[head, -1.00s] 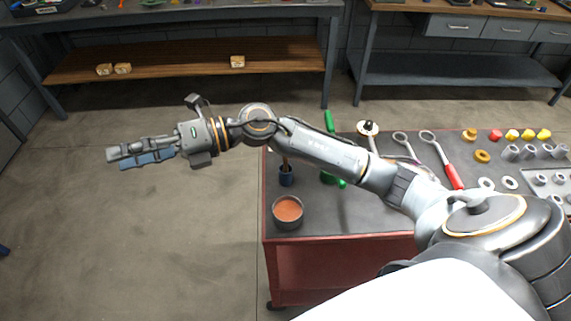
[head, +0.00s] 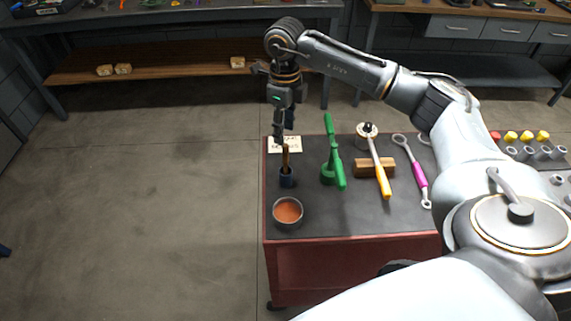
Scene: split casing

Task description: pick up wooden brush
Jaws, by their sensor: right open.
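The wooden brush (head: 285,158) stands upright with its brown handle up in a small dark blue holder (head: 287,179) near the left edge of the red cart's dark top. Its lower end is hidden in the holder. My right gripper (head: 284,137) points down just above the top of the handle in the picture, open and empty. Its fingers show nearly edge-on, and I cannot tell exactly how far they are from the handle. My left gripper is not in view.
On the cart top (head: 330,215) are a bowl of orange-brown material (head: 288,211), a green tool (head: 334,160), a yellow-handled ratchet (head: 380,175) on a wooden block, a purple-handled wrench (head: 418,178) and a paper label (head: 276,146). Floor is clear left of the cart.

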